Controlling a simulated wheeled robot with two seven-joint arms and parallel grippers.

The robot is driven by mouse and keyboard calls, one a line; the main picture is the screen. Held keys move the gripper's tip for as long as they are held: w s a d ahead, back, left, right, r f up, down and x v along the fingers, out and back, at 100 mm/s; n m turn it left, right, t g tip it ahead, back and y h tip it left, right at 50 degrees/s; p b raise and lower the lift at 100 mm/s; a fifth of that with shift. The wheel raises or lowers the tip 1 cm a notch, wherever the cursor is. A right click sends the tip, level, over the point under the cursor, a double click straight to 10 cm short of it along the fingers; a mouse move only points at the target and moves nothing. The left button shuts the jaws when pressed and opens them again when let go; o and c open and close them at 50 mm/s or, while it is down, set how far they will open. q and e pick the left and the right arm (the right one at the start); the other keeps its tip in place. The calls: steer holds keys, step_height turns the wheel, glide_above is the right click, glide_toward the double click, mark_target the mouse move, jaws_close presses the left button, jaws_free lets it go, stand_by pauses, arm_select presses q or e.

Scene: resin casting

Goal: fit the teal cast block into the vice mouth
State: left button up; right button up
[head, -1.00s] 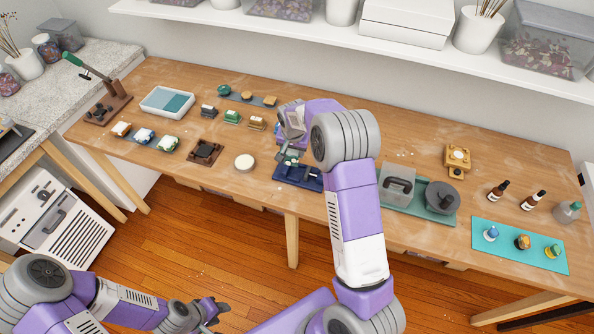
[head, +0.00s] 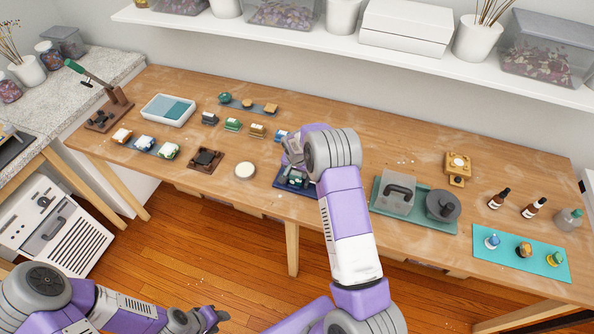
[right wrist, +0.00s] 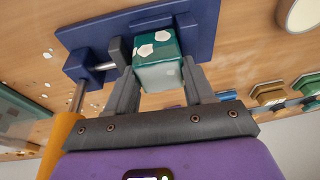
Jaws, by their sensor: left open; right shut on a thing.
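The teal cast block (right wrist: 158,62), with white patches, is held between the two fingers of my right gripper (right wrist: 160,80). In the head view my right gripper (head: 294,168) is low over the dark blue vice (head: 281,184), and its arm hides part of the vice. In the right wrist view the vice's blue base plate (right wrist: 85,32) lies behind the block. A grey jaw plate (right wrist: 117,52) on a metal screw is just left of the block. I cannot tell whether the block is seated in the mouth. My left gripper (head: 212,318) is open and empty, low in front of the table.
A round cream disc (head: 245,171) and a dark brown stand (head: 206,160) are left of the vice. A green tray (head: 412,216) with a grey handled block and a dark round pot is to the right. Several small coloured blocks stand behind.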

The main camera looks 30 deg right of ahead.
steer(key=o, duration=0.9)
steer(key=shift+f, duration=0.15)
steer(key=o, duration=0.4)
steer(key=shift+o, duration=0.2)
steer(key=shift+r, duration=0.2)
